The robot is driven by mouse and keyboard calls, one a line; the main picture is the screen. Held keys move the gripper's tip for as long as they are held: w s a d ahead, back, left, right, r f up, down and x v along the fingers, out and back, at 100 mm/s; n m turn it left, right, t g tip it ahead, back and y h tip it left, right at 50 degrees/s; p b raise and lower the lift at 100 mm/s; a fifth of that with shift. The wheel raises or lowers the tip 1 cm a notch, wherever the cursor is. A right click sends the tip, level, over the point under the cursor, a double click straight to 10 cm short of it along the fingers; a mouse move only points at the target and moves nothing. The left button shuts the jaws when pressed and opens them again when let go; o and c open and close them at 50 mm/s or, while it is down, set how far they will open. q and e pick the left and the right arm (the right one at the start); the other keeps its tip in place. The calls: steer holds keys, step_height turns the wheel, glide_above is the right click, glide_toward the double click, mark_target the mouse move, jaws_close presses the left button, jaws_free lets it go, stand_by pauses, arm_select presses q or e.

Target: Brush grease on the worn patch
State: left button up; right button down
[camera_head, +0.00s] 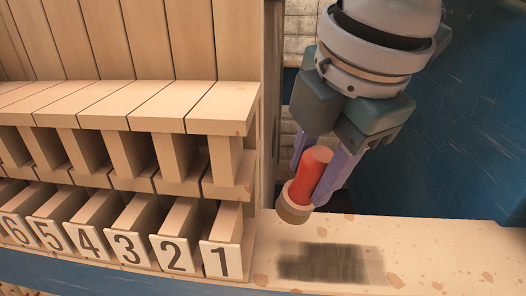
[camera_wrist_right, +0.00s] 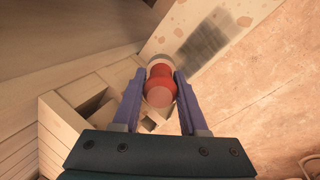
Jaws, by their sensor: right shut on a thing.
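My right gripper (camera_head: 317,174) is shut on a red-handled brush (camera_head: 311,172), with one purple finger on each side of the handle. The brush's tan lower end (camera_head: 294,203) points down and slightly left, above the beige ledge and apart from it. The brush also shows between the fingers in the right wrist view (camera_wrist_right: 161,88). The worn patch (camera_head: 331,263) is a dark grey smear on the ledge, below and a little right of the brush. It also shows beyond the brush in the right wrist view (camera_wrist_right: 207,37). My left gripper is in neither view.
Numbered plates, with plate 1 (camera_head: 221,261) nearest, stand in a row just left of the patch. A beige upright (camera_head: 270,110) rises behind them. The speckled ledge (camera_head: 430,262) is clear to the right of the patch. A dark blue surface (camera_head: 455,130) lies behind it.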

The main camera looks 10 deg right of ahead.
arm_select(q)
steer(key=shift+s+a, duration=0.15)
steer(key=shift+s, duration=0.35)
arm_select(e)
steer(key=shift+r, duration=1.2)
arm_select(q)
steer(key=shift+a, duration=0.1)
